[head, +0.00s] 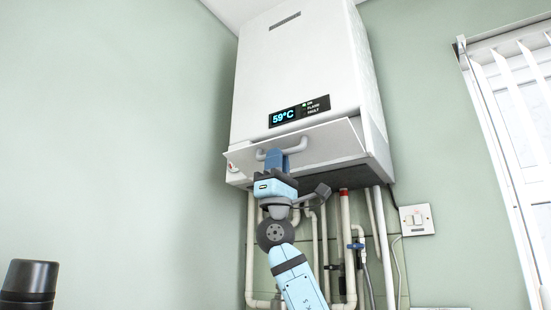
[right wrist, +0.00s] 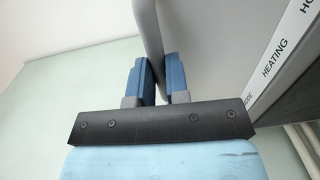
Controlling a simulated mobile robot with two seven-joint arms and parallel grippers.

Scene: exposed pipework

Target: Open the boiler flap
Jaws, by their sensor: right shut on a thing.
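The white boiler (head: 290,65) hangs high on the wall, its display reading 59°C. Its flap (head: 336,143) at the lower front is tilted outward, partly open. My right gripper (head: 275,158) is shut on the flap's handle (head: 301,145) from below. In the right wrist view, the blue fingers (right wrist: 160,72) stand either side of the grey handle (right wrist: 149,35), beside the flap's face (right wrist: 205,45). A label strip reading HEATING (right wrist: 283,50) shows past the flap's edge. My left gripper is not in view.
Several pipes (head: 347,245) run down the wall under the boiler, close behind my right arm. A switch plate (head: 416,219) is on the wall right of them. A window with blinds (head: 510,110) is at the far right. The wall left of the boiler is bare.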

